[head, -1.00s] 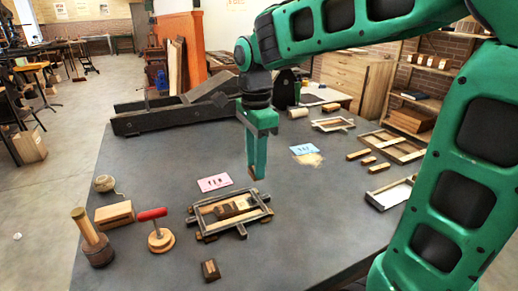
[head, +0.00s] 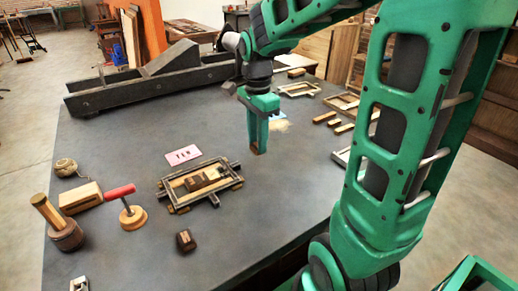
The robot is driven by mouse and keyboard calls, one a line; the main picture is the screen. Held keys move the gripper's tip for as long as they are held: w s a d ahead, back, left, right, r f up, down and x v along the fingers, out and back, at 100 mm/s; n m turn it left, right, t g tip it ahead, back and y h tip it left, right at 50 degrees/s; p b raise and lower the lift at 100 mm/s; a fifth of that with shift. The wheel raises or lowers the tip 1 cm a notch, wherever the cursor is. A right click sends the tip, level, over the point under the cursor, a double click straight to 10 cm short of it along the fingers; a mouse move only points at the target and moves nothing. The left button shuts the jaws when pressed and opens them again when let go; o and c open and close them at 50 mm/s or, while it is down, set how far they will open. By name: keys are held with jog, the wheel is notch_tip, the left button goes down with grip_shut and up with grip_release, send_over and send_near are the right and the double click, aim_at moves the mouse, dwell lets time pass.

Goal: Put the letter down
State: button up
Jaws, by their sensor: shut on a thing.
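My gripper (head: 258,148) is above the dark table, right of the middle, with its green fingers pointing down. It is shut on a small brown block, the letter (head: 258,151), which barely shows at the fingertips. Its face is hidden. A wooden frame (head: 222,200) with dark bars lies on the table to the left of and nearer than the gripper. Wooden blocks (head: 200,182) sit inside it. A pink card (head: 183,155) with dark marks lies behind the frame. A blue card (head: 277,115) is partly hidden behind the gripper.
A loose dark block (head: 185,241) lies in front of the frame. A long dark press (head: 150,86) lies behind. Several wooden pieces lie right.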

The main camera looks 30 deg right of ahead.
jog(key=shift+d+f, duration=0.15)
jog(key=shift+f, duration=1.95)
jog(key=o, duration=1)
jog(key=shift+c, duration=0.2)
notch_tip(320, 180, up, 12)
jog(key=shift+r, duration=0.1)
jog(key=s+d+f+n, duration=0.2)
jog(key=s+f+n, duration=0.1)
jog(key=s, duration=0.4)
jog(key=s+d+f+n, duration=0.1)
jog(key=s+f+n, duration=0.2)
jog(key=s, duration=0.4)
jog(key=s+d+f+n, duration=0.2)
jog(key=s+n, duration=0.3)
jog(key=s, duration=0.3)
jog(key=shift+s+d+f+n, duration=0.1)
jog(key=shift+d+f+n, duration=0.25)
jog(key=shift+f, duration=0.4)
